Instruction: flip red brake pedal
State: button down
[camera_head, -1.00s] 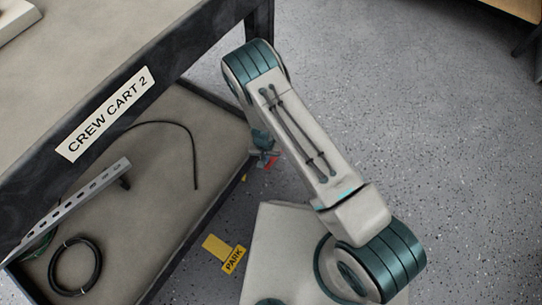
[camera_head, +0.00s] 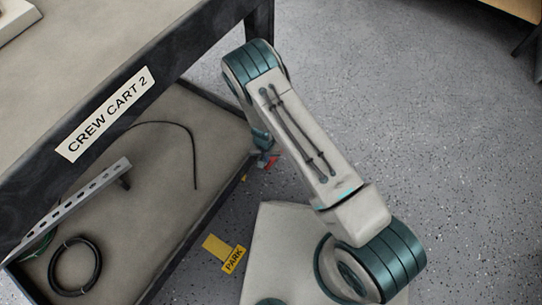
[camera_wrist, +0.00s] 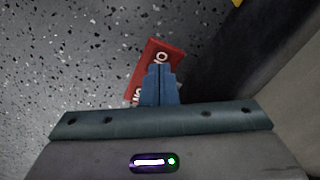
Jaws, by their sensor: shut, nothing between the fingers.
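The red brake pedal (camera_wrist: 146,62) shows in the wrist view just beyond my fingertips, with white lettering partly hidden by the fingers. My gripper (camera_wrist: 159,70) is shut with nothing between its blue fingers, and the fingers overlap the pedal in the picture. I cannot tell whether they touch it. In the head view a small part of the red pedal (camera_head: 271,162) shows beside the cart's lower shelf, mostly hidden by my arm.
The cart (camera_head: 170,58), labelled CREW CART 2, stands at the left. Its lower shelf holds a black cable coil (camera_head: 75,266) and a perforated metal bar (camera_head: 75,206). A yellow PARK tag (camera_head: 233,259) is near the floor.

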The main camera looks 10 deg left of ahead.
jog(key=shift+f+b, duration=0.45)
jog(key=shift+f, duration=0.1)
dwell(0.4)
notch_tip(320, 180, up, 7)
jog(key=p, duration=0.5)
dwell(0.3)
dwell(0.4)
jog(key=w+d+r+y+p, duration=0.1)
jog(key=d+r+p, duration=0.3)
jog(key=r, duration=1.1)
jog(key=w+d+r+y+p, duration=0.15)
jog(key=r+p, duration=0.45)
jog(key=r, duration=0.9)
jog(key=w+d+r+p, duration=0.15)
jog(key=r+p, duration=0.35)
jog(key=r, duration=1.1)
jog(key=s+d+r+t+p, duration=0.1)
jog(key=s+d+r+p, duration=0.4)
jog(key=r, duration=0.6)
jog(key=s+d+r+m+t+h+p, duration=0.1)
jog(key=s+d+r+p, duration=0.5)
jog(key=r, duration=0.5)
jog(key=s+d+r+h+p, duration=0.1)
jog(key=s+d+r+p, duration=0.4)
jog(key=d+r, duration=0.3)
notch_tip(320, 180, up, 4)
jog(key=shift+s+r+m+t+p, duration=0.1)
jog(key=shift+s+m+t+p, duration=0.25)
jog(key=shift+s, duration=0.3)
